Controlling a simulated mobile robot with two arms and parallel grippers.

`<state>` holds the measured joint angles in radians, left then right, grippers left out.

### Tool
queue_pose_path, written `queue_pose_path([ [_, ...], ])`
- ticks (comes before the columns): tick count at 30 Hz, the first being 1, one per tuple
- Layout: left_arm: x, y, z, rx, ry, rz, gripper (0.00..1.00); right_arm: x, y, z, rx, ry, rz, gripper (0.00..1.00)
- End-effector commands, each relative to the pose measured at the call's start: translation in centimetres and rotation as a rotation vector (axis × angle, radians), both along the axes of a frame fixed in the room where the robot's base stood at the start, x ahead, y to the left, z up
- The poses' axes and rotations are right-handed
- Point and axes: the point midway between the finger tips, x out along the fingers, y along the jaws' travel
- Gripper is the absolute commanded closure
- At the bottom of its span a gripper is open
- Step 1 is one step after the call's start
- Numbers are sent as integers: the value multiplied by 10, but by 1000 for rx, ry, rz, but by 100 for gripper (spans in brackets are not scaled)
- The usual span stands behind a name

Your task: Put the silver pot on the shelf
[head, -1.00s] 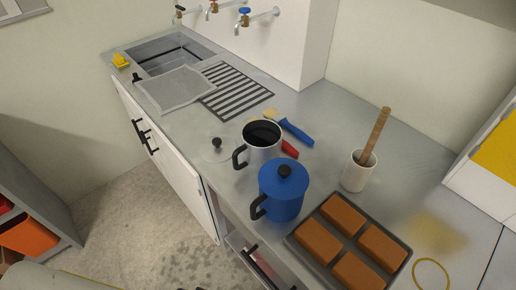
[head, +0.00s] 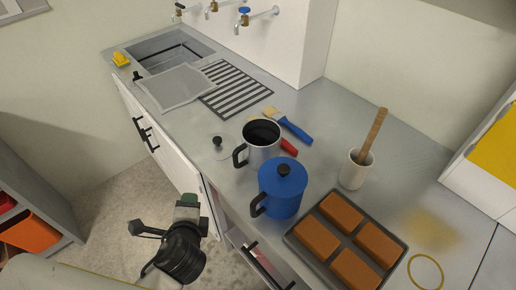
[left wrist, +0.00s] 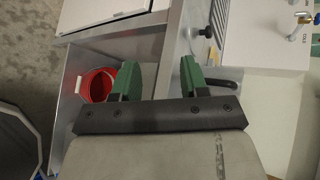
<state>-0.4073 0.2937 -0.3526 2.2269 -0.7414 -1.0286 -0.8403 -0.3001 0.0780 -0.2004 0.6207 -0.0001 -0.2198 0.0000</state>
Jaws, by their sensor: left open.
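The silver pot (head: 264,153) stands upright and open on the steel counter, its black handle to the left. Its inside looks dark. A round lid with a black knob (head: 217,143) lies on the counter left of it. My left gripper (head: 188,204) is open and empty in front of the counter, below and left of the pot and apart from it. Its green fingertips show in the left wrist view (left wrist: 160,79) with nothing between them. My right gripper is not in view. An open compartment shows under the counter (head: 229,215), mostly hidden in the head view.
A blue lidded pot (head: 283,196) stands close in front of the silver pot. A tray of brown blocks (head: 295,239), a crock with a wooden stick (head: 355,172) and a blue-handled brush (head: 295,130) are nearby. A red bucket (left wrist: 97,85) sits in the lower compartment.

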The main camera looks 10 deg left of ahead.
Motion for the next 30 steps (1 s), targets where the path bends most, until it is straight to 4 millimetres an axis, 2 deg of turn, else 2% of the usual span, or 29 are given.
queue_pose_path([
  [3, 27, -19, 16, 485, -96, -285, 56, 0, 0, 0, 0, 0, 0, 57],
  [6, 39, -41, 23, 872, -162, -483, 56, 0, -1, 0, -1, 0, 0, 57],
  [9, 43, -59, 24, 1149, -208, -610, 56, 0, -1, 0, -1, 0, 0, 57],
  [12, 45, -69, 23, 1302, -234, -672, 56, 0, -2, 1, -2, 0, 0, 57],
  [14, 49, -72, 23, 1341, -240, -687, 56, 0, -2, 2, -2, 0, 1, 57],
  [21, 87, -76, 24, 1350, -242, -688, 56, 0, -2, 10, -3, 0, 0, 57],
  [30, 113, -77, 19, 1347, -239, -687, 56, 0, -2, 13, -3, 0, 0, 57],
])
